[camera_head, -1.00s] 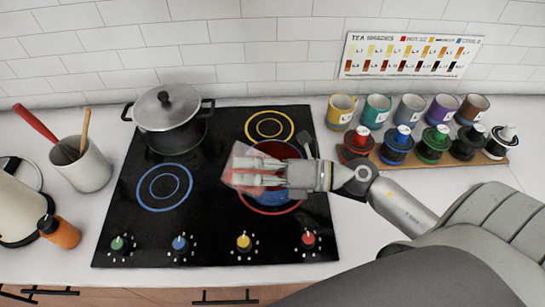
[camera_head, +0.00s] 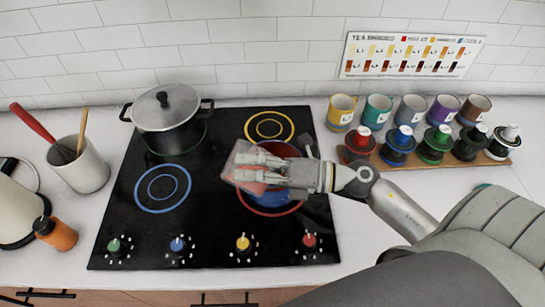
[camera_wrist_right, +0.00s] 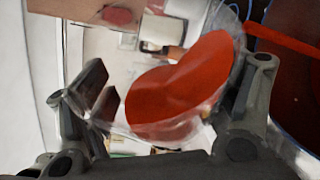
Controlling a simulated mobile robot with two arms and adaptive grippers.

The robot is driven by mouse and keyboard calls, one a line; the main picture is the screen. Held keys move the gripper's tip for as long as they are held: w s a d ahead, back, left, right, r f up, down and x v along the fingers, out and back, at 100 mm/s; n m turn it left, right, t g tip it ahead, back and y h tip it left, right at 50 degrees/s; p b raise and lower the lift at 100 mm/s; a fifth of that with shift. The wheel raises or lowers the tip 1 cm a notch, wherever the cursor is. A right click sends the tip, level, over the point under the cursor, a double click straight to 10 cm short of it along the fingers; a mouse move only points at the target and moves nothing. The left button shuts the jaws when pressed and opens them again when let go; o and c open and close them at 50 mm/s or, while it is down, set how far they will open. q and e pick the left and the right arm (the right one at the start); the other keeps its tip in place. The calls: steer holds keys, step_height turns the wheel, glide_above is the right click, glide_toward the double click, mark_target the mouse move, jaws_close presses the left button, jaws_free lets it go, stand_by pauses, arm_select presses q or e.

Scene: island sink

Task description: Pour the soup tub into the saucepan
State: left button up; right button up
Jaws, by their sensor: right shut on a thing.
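The soup tub (camera_head: 246,172) is clear plastic with red soup inside. My right gripper (camera_head: 270,172) is shut on it and holds it tilted over the left part of the saucepan. In the right wrist view the tub (camera_wrist_right: 180,88) shows red soup slanted towards its right-hand rim. A red band runs from that rim across the dark pan; it looks like flowing soup. The saucepan (camera_head: 277,198) is blue and sits on the red-ringed burner, partly hidden by my gripper. Its inside looks dark red. My left gripper is out of view.
A lidded black pot (camera_head: 168,120) stands at the back left of the black hob (camera_head: 215,215). Coloured mugs (camera_head: 377,110) and a rack of lidded jars (camera_head: 438,143) stand to the right. A utensil crock (camera_head: 80,165) and an orange bottle (camera_head: 57,234) are left.

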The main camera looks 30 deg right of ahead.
steer(key=shift+w+d+r+m+y, duration=0.15)
steer(key=shift+r+m+y, duration=0.2)
steer(key=shift+m, duration=0.25)
stand_by(0.5)
steer(key=shift+w+d+f+m+t+b, duration=0.15)
steer(key=shift+w+d+m+b, duration=0.1)
steer(key=shift+d+m+b, duration=0.2)
steer(key=shift+w+d+f+m+t+b, duration=0.15)
steer(key=shift+w+d+m+b, duration=0.1)
steer(key=shift+d+m+b, duration=0.15)
stand_by(0.4)
steer(key=shift+d+r+y, duration=0.1)
steer(key=shift+r+y, duration=0.15)
steer(key=shift+r, duration=0.05)
steer(key=shift+w+d+r+m+t+p, duration=0.1)
steer(key=shift+r+m+t+p, duration=0.2)
steer(key=shift+r+m+p, duration=0.25)
